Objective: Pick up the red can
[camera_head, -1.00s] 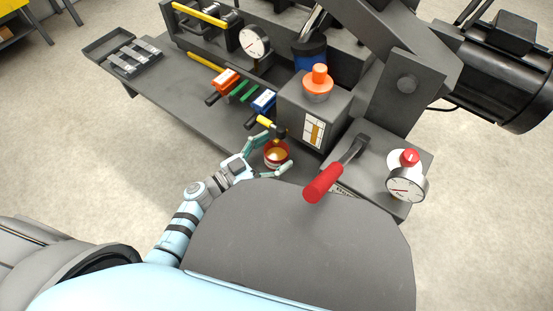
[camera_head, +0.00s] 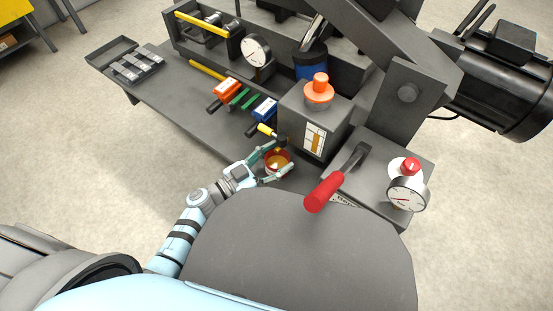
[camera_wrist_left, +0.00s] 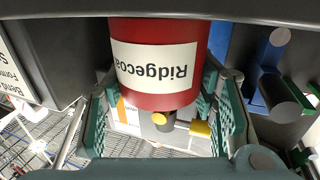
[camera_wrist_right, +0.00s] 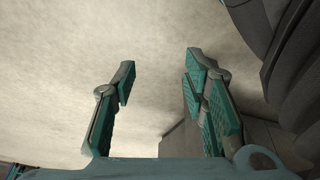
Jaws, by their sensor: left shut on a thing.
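The red can (camera_head: 268,161) stands at the front of the grey machine bench, beside the grey box with the orange knob. In the left wrist view the can (camera_wrist_left: 155,85) is large, with a white label reading "Ridgecoat" upside down. My left gripper (camera_head: 280,158) is shut on the can, one finger on each side. The left wrist view shows its green pads (camera_wrist_left: 155,110) flanking the can. My right gripper (camera_wrist_right: 158,75) is open and empty, with floor behind it in its wrist view. It does not show in the head view.
A yellow-tipped handle (camera_head: 266,130) sits just behind the can. Blue (camera_head: 262,109) and orange (camera_head: 227,88) handled parts lie farther back left. A red lever (camera_head: 324,191) and a gauge (camera_head: 407,194) stand to the right.

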